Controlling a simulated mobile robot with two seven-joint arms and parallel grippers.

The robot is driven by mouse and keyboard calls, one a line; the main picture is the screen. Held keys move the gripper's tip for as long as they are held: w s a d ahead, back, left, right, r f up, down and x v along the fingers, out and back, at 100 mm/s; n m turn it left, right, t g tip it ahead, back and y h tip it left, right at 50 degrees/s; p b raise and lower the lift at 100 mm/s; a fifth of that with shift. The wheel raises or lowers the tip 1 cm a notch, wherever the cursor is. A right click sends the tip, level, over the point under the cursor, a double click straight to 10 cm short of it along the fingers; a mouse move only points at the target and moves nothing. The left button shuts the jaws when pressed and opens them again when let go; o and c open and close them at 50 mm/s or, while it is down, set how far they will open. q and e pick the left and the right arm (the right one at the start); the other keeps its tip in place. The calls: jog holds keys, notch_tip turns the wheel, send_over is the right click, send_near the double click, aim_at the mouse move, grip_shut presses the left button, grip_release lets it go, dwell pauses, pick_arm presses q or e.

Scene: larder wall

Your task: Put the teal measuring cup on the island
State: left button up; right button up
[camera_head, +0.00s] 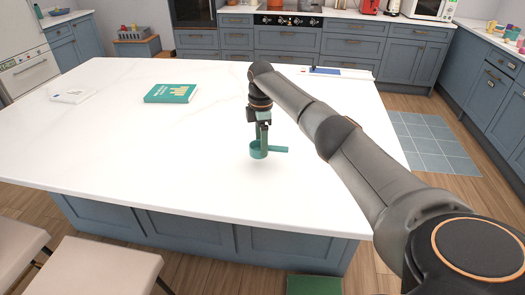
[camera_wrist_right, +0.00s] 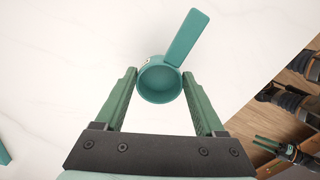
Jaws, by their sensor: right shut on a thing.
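The teal measuring cup (camera_head: 258,153) is at the right part of the white island (camera_head: 190,135), its handle pointing right in the head view. It is upright, with its open top facing my wrist camera. My right gripper (camera_head: 263,135) points down and is shut on the cup (camera_wrist_right: 160,82); its green fingers (camera_wrist_right: 160,88) lie on either side of the cup. I cannot tell if the cup's base touches the island top. My left gripper (camera_wrist_right: 266,145) shows small at the right edge of the right wrist view, away from the cup; its jaw gap is unclear.
A teal book (camera_head: 170,93) and a white item (camera_head: 73,97) lie on the island's left part. A blue item (camera_head: 324,71) lies at its far edge, behind my right arm. The island top around the cup is clear. Stools (camera_head: 105,268) stand at the near side.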

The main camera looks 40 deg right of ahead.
jog(key=shift+d+f, duration=0.2)
jog(key=shift+f, duration=0.05)
jog(key=shift+d+f, duration=0.15)
jog(key=shift+f, duration=1.5)
jog(key=shift+f, duration=0.2)
jog(key=o, duration=1.3)
jog(key=shift+o, duration=0.2)
jog(key=shift+r, duration=0.15)
notch_tip(320, 180, up, 12)
jog(key=shift+r, duration=0.1)
